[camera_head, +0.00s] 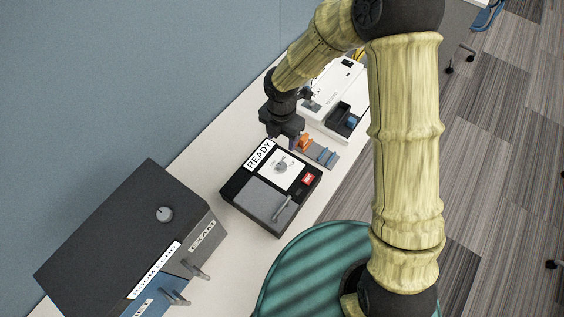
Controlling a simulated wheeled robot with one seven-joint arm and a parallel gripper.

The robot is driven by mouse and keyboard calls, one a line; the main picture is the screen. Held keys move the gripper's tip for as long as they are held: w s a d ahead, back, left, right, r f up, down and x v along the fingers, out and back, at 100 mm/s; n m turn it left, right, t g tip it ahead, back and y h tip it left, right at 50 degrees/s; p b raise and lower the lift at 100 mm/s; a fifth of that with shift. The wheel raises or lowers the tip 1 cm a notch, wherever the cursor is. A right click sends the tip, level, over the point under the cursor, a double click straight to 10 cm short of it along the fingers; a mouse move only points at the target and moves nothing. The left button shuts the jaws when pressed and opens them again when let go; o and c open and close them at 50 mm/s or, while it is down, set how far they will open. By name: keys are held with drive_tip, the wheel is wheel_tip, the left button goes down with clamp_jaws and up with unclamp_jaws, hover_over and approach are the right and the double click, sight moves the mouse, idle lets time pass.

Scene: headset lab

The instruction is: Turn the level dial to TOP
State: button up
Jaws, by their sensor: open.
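A black device (234,188) with a READY label lies on the white bench. A grey dial (281,167) sits on its white panel; the markings around it are too small to read. I cannot tell where its pointer stands or whether it is the level dial. Another round grey knob (163,213) sits on the top of a dark box (105,225) at the lower left. My gripper (287,144) is open and empty, above the far edge of the black device, close to the READY label. It appears apart from the dial. Its fingertips are small and partly hidden.
The black device also has a grey lid with a handle (283,208) and a red button (308,179). A white machine (322,105) stands behind. The dark box has protruding handles (199,270). A blue wall borders the bench.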

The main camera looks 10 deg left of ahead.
sight(282, 165)
wheel_tip(282, 165, down, 15)
drive_tip(key=p, duration=0.2)
drive_tip(key=shift+f+p, duration=0.15)
drive_tip(key=shift+p, duration=0.2)
drive_tip(key=c, duration=1)
